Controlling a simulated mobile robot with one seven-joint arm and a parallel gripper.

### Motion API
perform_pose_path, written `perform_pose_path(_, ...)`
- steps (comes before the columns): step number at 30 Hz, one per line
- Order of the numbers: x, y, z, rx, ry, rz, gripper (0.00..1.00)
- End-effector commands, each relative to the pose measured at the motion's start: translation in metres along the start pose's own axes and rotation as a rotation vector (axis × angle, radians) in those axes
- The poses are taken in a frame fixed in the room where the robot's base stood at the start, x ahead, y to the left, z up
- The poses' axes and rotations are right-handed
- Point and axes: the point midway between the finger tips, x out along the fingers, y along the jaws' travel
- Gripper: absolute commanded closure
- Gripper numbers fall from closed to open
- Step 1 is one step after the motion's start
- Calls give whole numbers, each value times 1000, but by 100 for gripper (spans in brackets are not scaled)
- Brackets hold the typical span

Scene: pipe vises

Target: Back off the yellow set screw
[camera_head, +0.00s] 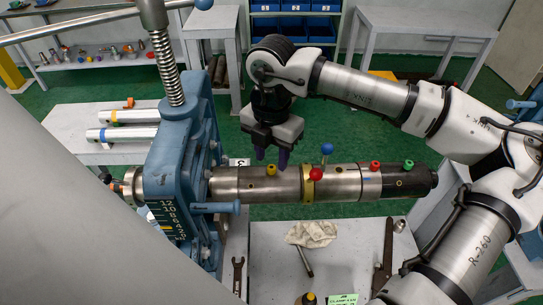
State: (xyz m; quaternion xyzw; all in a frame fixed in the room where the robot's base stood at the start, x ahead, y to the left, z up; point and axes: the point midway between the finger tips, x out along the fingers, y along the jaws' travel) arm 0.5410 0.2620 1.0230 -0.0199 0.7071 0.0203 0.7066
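The yellow set screw (271,170) stands on top of the steel pipe (287,185), left of the middle of its length. The pipe is held level in a blue pipe vise (180,160). My gripper (271,158) points down just above the yellow screw. Its two purple fingers are apart, one to each side of the screw in the picture, with a visible gap between them. I cannot tell whether the fingertips are level with the screw head or touch it.
Farther right are another red knob (375,166) and a green knob (408,164). A bench below bears a rag (311,233) and a wrench (238,274).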

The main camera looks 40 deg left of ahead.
Motion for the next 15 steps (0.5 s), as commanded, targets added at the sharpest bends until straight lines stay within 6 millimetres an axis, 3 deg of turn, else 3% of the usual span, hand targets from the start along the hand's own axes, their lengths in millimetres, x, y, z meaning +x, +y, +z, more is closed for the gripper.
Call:
perform_pose_path(6, 21, 0, 0, 0, 0, 0, 60)
perform_pose_path(15, 25, 0, 0, 1, -1, 0, 60)
